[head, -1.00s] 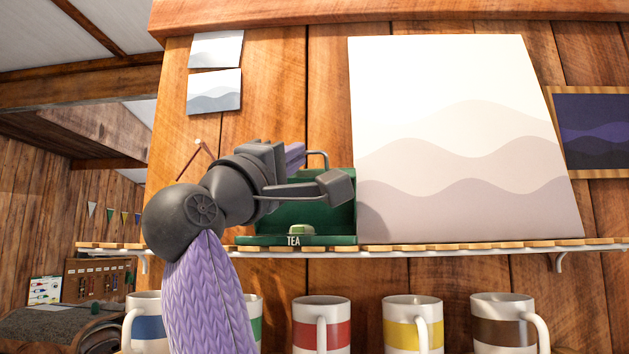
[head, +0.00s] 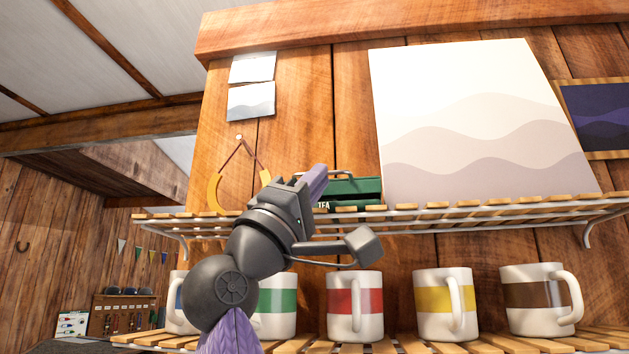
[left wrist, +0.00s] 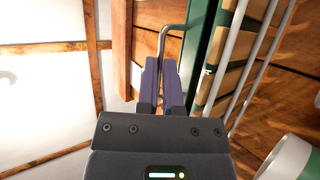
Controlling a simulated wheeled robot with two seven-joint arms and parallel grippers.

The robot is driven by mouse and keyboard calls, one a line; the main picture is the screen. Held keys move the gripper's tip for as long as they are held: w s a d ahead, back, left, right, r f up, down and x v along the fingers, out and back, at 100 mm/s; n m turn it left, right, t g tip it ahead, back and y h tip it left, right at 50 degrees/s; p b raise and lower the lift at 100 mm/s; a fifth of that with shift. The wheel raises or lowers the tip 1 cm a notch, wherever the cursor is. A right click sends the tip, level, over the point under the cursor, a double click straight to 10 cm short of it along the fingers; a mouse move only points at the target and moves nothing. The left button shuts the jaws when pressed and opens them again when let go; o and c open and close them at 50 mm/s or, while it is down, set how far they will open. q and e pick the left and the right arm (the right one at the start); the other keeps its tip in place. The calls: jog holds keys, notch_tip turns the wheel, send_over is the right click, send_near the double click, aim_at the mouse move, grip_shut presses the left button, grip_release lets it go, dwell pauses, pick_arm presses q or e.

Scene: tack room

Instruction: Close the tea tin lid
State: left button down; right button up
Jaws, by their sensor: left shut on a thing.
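The green tea tin (head: 352,190) stands on the slatted shelf, its TEA label partly hidden by my left gripper. Its top shows low, with a thin grey wire handle (head: 341,173) above it; I cannot tell whether the lid is fully down. My left gripper (head: 316,178), with purple fingers, reaches up at the tin's left end. In the left wrist view, the fingers (left wrist: 163,68) are closed together around the end of the bent grey handle (left wrist: 172,32), beside the green tin (left wrist: 203,50). My right gripper is in neither view.
The slatted shelf (head: 470,213) runs along the wooden wall. A large pale picture panel (head: 470,130) stands right of the tin. Several striped mugs, among them a red-striped one (head: 355,300), stand below. A yellow hanging loop (head: 214,190) is left of the gripper.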

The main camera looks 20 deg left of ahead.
pick_arm(q)
jog(key=shift+f, duration=0.25)
dwell(0.3)
jog(key=c, duration=1)
grip_release()
jog(key=shift+c, duration=0.2)
jog(key=b+v, duration=0.6)
jog(key=v, duration=0.4)
jog(key=shift+w, duration=0.1)
